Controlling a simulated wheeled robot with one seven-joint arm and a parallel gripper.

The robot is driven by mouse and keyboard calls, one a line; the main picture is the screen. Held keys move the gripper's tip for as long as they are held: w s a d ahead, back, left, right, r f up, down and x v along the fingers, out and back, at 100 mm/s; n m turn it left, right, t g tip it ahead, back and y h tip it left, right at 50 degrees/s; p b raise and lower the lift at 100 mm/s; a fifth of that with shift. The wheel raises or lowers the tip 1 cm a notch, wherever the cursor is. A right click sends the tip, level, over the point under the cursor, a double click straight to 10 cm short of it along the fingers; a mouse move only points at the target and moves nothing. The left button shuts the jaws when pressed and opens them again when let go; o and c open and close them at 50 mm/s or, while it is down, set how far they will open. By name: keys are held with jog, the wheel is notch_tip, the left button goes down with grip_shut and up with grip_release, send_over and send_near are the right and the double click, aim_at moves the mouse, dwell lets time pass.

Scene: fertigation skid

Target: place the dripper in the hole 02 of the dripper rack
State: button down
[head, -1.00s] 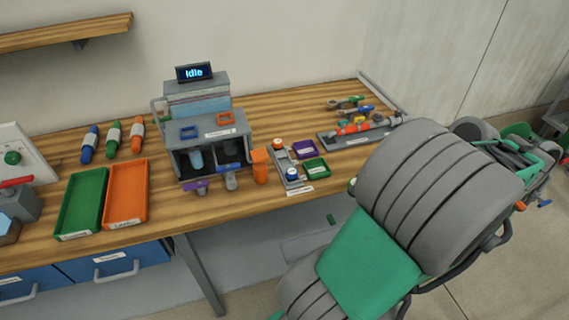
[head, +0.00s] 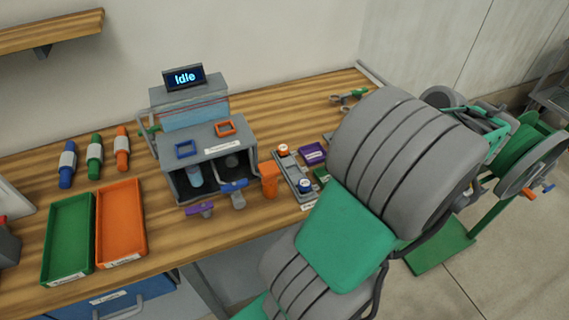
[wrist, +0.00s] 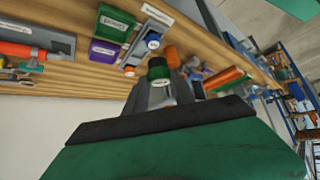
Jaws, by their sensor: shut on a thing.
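My gripper (wrist: 168,92) shows in the wrist view with its grey fingers shut around a small dark dripper with a green top (wrist: 158,68). The fingers hide its lower part. In the head view my arm hides the held dripper. The dripper rack (head: 293,178) is a narrow grey strip on the bench, right of the grey machine. An orange-capped dripper (head: 284,150) stands at its far end and a blue-capped one (head: 305,185) at its near end. The rack also shows in the wrist view (wrist: 140,50), apart from the held dripper. Hole numbers are unreadable.
A purple tray (head: 313,153) and a green tray (head: 321,174) lie right of the rack. An orange object (head: 269,178) stands close on its left. The grey machine (head: 210,150) reads "Idle". A green hose reel (head: 525,160) stands on the floor at right.

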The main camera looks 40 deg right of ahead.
jog(key=w+f+b, duration=0.2)
jog(key=b, duration=0.1)
jog(key=shift+a+f, duration=0.1)
jog(key=shift+f, duration=0.05)
jog(key=w+f+b, duration=0.1)
jog(key=w+f, duration=0.1)
jog(key=w, duration=0.2)
jog(key=w+f, duration=0.3)
jog(key=w+f+b, duration=0.1)
jog(key=w+f, duration=0.1)
jog(key=w, duration=0.2)
jog(key=shift+w+a+f+b, duration=0.2)
jog(key=shift+w+f+b, duration=0.1)
jog(key=shift+f, duration=0.05)
notch_tip(320, 180, down, 3)
jog(key=shift+r, duration=0.15)
jog(key=shift+f, duration=0.35)
jog(key=c, duration=1.1)
grip_release()
jog(key=shift+r, duration=0.1)
jog(key=shift+o, duration=0.2)
jog(key=shift+r, duration=0.2)
jog(key=p+v, duration=0.1)
jog(key=v, duration=1.1)
